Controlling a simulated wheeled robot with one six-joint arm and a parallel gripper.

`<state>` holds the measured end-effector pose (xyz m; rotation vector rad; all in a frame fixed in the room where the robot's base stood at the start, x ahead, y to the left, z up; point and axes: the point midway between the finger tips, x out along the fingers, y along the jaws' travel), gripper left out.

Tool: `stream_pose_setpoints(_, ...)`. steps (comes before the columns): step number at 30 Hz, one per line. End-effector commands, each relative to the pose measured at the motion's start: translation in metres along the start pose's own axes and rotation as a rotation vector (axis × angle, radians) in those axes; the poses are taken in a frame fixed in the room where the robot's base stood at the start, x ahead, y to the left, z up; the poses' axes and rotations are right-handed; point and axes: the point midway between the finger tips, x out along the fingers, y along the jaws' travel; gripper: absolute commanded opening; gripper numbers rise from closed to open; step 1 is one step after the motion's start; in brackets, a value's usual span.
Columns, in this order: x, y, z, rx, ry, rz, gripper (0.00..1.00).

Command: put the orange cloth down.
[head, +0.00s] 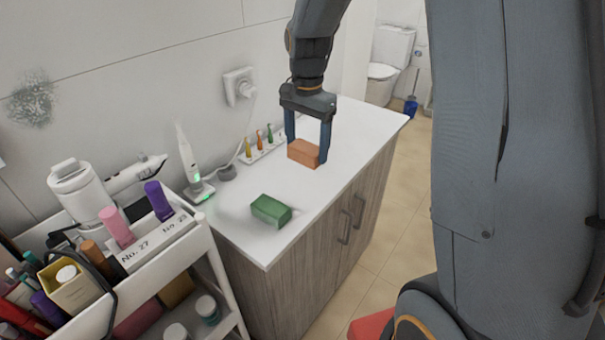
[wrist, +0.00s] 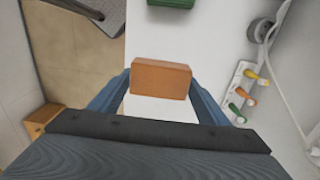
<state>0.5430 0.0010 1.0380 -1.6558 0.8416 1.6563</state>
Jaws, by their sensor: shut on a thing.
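The orange cloth (head: 303,153) is a small block-shaped piece between the fingers of my gripper (head: 307,160), over the white countertop. In the wrist view the cloth (wrist: 161,79) sits between the two blue fingers of my gripper (wrist: 160,88). My gripper is shut on it and points down. I cannot tell whether the cloth's underside touches the countertop (head: 340,140).
A green block (head: 271,210) lies nearer on the countertop. A white rack with small coloured bottles (head: 260,141) stands by the wall, with a white device (head: 193,170) beside it. A cart (head: 160,258) stands at left. The countertop's right side is clear.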

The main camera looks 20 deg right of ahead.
Motion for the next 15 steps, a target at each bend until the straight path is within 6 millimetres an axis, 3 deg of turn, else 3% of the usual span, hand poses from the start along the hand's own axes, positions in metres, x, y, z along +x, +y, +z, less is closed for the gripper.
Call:
stream_pose_setpoints(6, 0.036, 0.001, 0.003, -0.003, -0.003, 0.004, 0.52)
stream_pose_setpoints(15, 0.065, 0.001, 0.002, -0.001, -0.003, 0.003, 0.52)
